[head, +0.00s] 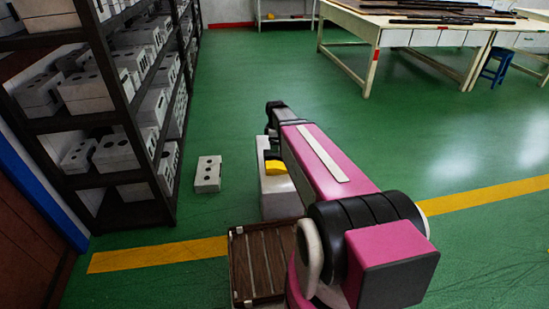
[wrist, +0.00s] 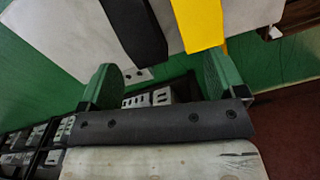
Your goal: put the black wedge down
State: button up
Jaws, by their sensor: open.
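In the wrist view, the black wedge (wrist: 137,30) lies on a pale grey surface (wrist: 85,30) at the top of the picture. A yellow wedge (wrist: 197,22) lies just right of it. My gripper (wrist: 162,72) has its two green fingers wide apart, with nothing clasped between them. The black wedge's near end shows between the fingers, nearer the left one, and neither finger visibly touches it. In the head view, the yellow wedge (head: 275,167) sits on a white block-like stand (head: 276,193). My arm hides much of the stand, and I cannot clearly make out the black wedge there.
A dark rack (head: 122,103) with several grey moulds stands at the left. A pale mould (head: 208,174) with holes lies on the floor beside it. A brown slatted crate (head: 240,270) is near the front. White tables (head: 395,38) stand at the back; the green floor between is open.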

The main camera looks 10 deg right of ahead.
aim_at(275, 155)
jog(key=w+n, duration=0.2)
jog(key=w, duration=0.1)
notch_tip(275, 155, down, 5)
jog(key=shift+f, duration=0.15)
jog(key=shift+w+d+f, duration=0.1)
jog(key=shift+f, duration=1.25)
jog(key=shift+w+f, duration=0.1)
jog(key=shift+f, duration=1.2)
jog(key=shift+c, duration=0.3)
jog(key=c, duration=1.2)
jog(key=shift+o, duration=0.2)
jog(key=shift+r, duration=0.15)
